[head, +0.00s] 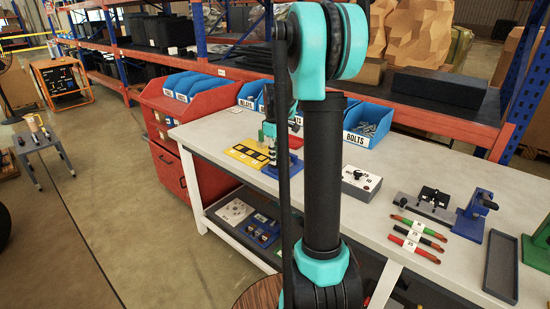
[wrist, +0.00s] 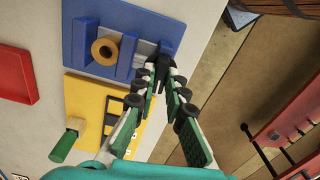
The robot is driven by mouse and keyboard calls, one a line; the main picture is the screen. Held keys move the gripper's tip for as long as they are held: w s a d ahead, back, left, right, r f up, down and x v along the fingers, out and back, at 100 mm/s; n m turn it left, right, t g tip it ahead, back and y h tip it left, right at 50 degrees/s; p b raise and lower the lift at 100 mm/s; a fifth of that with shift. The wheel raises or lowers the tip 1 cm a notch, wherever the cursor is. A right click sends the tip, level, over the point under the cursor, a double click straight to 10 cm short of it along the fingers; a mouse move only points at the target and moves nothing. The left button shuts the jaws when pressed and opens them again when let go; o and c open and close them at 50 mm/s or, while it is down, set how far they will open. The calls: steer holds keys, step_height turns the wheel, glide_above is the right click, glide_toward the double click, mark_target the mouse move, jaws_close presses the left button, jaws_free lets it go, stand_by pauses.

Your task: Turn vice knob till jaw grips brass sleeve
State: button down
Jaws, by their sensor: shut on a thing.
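The blue vice (wrist: 92,18) shows in the wrist view, with a brass sleeve (wrist: 96,52) lying between its two upright blue blocks. The sleeve's right side is very near or against the movable jaw (wrist: 127,58); I cannot tell whether both sides touch. The black vice knob (wrist: 161,50) is at the vice's right end. My gripper (wrist: 164,70) has its fingertips closed on the knob. In the head view my arm covers most of the vice, and part of its blue base (head: 291,168) shows beside it.
A yellow plate (wrist: 84,88) with black slots lies beside the vice, with a green-handled piece (wrist: 66,144) on it. A red tray (wrist: 14,72) is at the left. Blue bins (head: 369,124) line the bench's back. The bench edge drops off close to the knob.

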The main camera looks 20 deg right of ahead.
steer(key=m, duration=1.3)
steer(key=shift+m, duration=0.3)
stand_by(0.4)
steer(key=c, duration=1.6)
jaws_free()
steer(key=shift+o, duration=0.2)
step_height(320, 180, up, 12)
